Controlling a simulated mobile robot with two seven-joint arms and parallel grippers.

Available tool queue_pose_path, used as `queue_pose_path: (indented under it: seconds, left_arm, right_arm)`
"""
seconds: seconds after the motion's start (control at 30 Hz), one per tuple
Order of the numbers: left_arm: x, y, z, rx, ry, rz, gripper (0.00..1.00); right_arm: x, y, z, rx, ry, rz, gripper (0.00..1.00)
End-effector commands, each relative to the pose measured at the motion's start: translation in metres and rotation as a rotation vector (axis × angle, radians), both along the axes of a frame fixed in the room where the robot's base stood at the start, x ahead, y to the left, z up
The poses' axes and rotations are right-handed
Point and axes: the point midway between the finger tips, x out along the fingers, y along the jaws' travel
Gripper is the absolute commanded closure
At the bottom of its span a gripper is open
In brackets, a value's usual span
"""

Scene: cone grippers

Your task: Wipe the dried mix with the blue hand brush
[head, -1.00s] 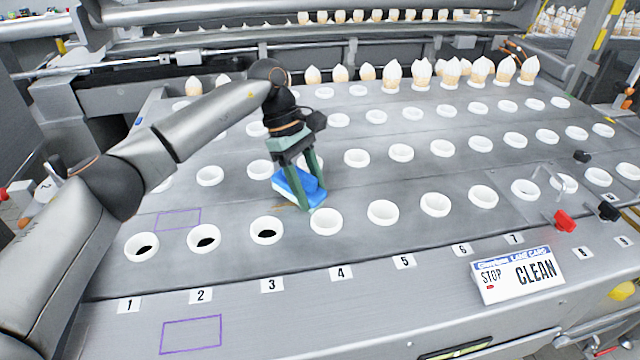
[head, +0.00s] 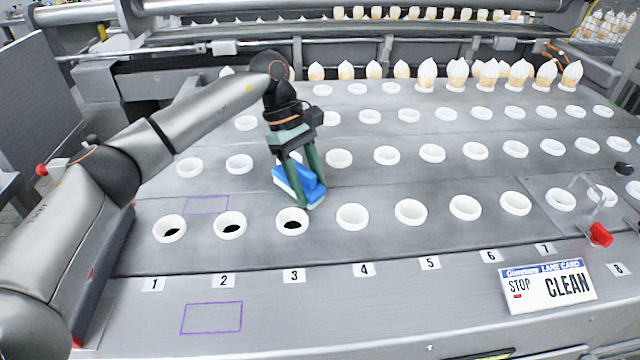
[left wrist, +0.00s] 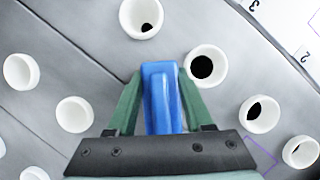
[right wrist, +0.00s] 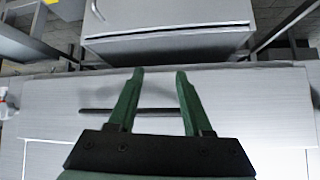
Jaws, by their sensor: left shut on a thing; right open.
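The blue hand brush (head: 299,186) is held in my left gripper (head: 303,188), low over the grey plate just behind the white cup numbered 3 (head: 292,221). I cannot tell whether its bristles touch the plate. In the left wrist view the brush (left wrist: 160,95) sits between the green fingers, which are shut on it. No dried mix is clearly visible now; the brush and gripper hide part of the plate. My right gripper (right wrist: 160,85) is open and empty in the right wrist view, above a light grey surface.
Rows of white cups surround the brush. Cups 1 (head: 169,228), 2 and 3 show dark openings. Filled cones (head: 456,75) stand along the back. A lane card (head: 547,287) stands at front right, near a red-handled clamp (head: 600,235). Purple outlines mark the plate and front ledge.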

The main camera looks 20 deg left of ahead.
Motion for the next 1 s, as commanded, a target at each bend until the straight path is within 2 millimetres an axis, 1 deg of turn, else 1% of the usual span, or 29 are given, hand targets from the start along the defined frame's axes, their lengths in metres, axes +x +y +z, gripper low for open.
queue_pose_path:
  seconds: [0.03, 0.37, 0.6, 1.0]
  left_arm:
    - [-0.002, 0.006, -0.002, 0.003, 0.003, 0.002, 1.00]
    - [-0.009, 0.018, -0.003, 0.007, 0.006, 0.001, 1.00]
    - [-0.018, 0.037, -0.002, 0.008, 0.010, 0.000, 1.00]
    - [-0.021, 0.036, 0.000, 0.004, 0.015, -0.008, 1.00]
  right_arm:
    - [0.000, 0.000, -0.001, 0.000, 0.000, 0.000, 0.50]
    - [0.000, 0.000, -0.002, 0.000, 0.000, 0.000, 0.50]
    - [0.000, 0.000, -0.003, 0.000, 0.000, 0.000, 0.50]
    - [0.000, 0.000, -0.002, -0.001, 0.001, 0.002, 0.50]
